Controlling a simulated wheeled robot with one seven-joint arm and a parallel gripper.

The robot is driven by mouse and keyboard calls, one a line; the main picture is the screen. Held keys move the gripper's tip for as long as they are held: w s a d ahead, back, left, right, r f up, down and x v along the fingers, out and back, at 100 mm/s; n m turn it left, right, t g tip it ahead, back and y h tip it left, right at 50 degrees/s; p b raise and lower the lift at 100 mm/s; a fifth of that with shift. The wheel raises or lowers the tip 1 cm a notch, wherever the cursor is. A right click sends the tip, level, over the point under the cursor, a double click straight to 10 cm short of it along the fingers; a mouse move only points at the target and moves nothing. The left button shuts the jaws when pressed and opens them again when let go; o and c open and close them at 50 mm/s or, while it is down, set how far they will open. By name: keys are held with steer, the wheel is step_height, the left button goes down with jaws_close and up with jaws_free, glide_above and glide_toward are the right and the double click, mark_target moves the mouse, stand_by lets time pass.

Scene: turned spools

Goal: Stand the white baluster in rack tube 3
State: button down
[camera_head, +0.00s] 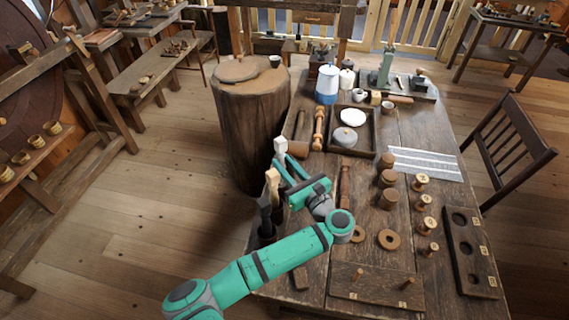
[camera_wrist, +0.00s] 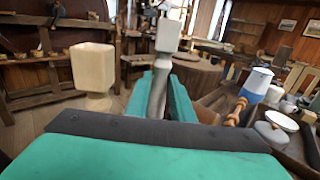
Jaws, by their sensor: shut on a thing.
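The white baluster (camera_head: 280,146) has a square pale head and stands roughly upright at the table's left edge. In the wrist view its head (camera_wrist: 168,36) rises above a turned, shaded shaft between the green fingers. My gripper (camera_head: 284,166) is shut on it. A tan baluster (camera_head: 272,178) stands just nearer, and its square head (camera_wrist: 93,68) is left of the held one in the wrist view. A dark baluster (camera_head: 264,208) stands nearer still. Dark rack tubes (camera_head: 266,232) show partly at the table edge. Their numbers and the held baluster's lower end are hidden.
A thick wooden stump (camera_head: 250,125) stands just beyond the gripper. A tray (camera_head: 352,149) with a plate and lidded pot, a blue-and-white jug (camera_head: 327,85), several spools (camera_head: 421,183) and a holed board (camera_head: 468,252) occupy the table. Above the held baluster is open.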

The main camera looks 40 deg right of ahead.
steer(key=c, duration=1.5)
jaws_free()
steer(key=shift+o, duration=0.2)
steer(key=s, duration=1)
steer(key=shift+s+a, duration=0.4)
steer(key=shift+a, duration=0.05)
